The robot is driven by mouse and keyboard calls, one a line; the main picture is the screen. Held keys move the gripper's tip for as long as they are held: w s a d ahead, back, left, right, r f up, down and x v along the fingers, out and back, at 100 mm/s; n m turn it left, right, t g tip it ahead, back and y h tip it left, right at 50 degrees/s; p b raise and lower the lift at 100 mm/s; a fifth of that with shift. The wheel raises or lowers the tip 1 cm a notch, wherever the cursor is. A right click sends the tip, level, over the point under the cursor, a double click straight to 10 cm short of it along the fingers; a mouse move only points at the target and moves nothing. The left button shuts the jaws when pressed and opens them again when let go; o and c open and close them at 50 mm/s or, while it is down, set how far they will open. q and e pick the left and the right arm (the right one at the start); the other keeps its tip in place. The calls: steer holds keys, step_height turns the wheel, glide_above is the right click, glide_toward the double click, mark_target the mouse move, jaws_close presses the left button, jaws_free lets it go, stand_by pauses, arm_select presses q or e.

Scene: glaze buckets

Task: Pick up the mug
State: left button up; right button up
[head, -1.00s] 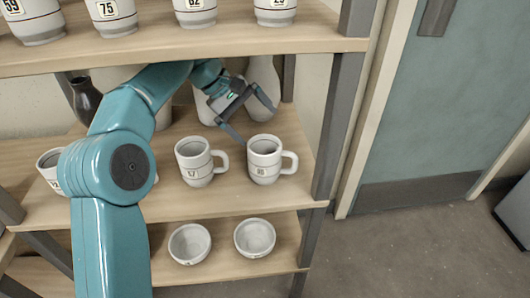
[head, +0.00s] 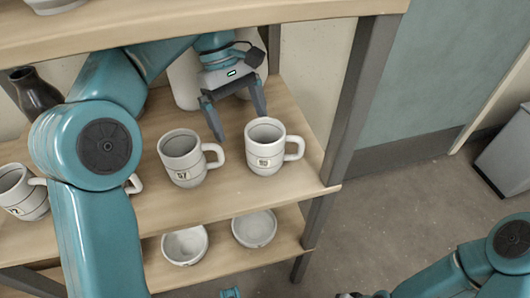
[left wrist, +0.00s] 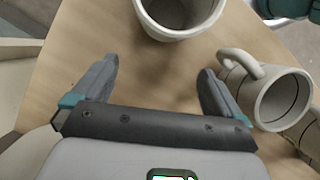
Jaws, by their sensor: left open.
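Two white mugs with dark lines and number labels stand upright on the middle wooden shelf. The left one, labelled 57 (head: 181,160), and the right one (head: 265,148) have handles pointing right. My left gripper (head: 241,124) is open and empty behind them, its fingers pointing toward the shelf front. In the left wrist view, the right mug (left wrist: 178,26) lies ahead of the open fingers (left wrist: 158,69), apart from them. Mug 57 (left wrist: 285,103) is beside one finger, its handle close to that fingertip; I cannot tell whether they touch. My right gripper's jaws are not visible.
Another mug (head: 20,195) stands at the left, and my left arm hides one more except its handle (head: 134,185). Pale bottles and a dark vase (head: 33,93) stand behind. Bowls (head: 254,228) sit on the lower shelf. A grey post (head: 358,95) bounds the right side.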

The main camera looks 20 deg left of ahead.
mark_target(253, 137)
arm_select(q)
steer(key=s+d, duration=0.1)
steer(key=d+b, duration=0.1)
steer(key=d, duration=0.1)
steer(key=shift+s+f, duration=0.15)
steer(key=shift+s, duration=0.25)
steer(key=s+d+b, duration=0.1)
steer(key=d+b, duration=0.1)
steer(key=d, duration=0.1)
steer(key=s+d+b, duration=0.1)
steer(key=shift+s+d+f, duration=0.15)
steer(key=shift+s+f, duration=0.15)
steer(key=shift+f+b, duration=0.2)
steer(key=shift+b, duration=0.25)
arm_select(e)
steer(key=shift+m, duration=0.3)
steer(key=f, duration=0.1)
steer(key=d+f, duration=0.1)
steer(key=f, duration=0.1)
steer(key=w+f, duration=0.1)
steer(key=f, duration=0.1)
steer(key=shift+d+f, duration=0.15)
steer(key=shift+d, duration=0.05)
arm_select(q)
steer(key=c, duration=1.2)
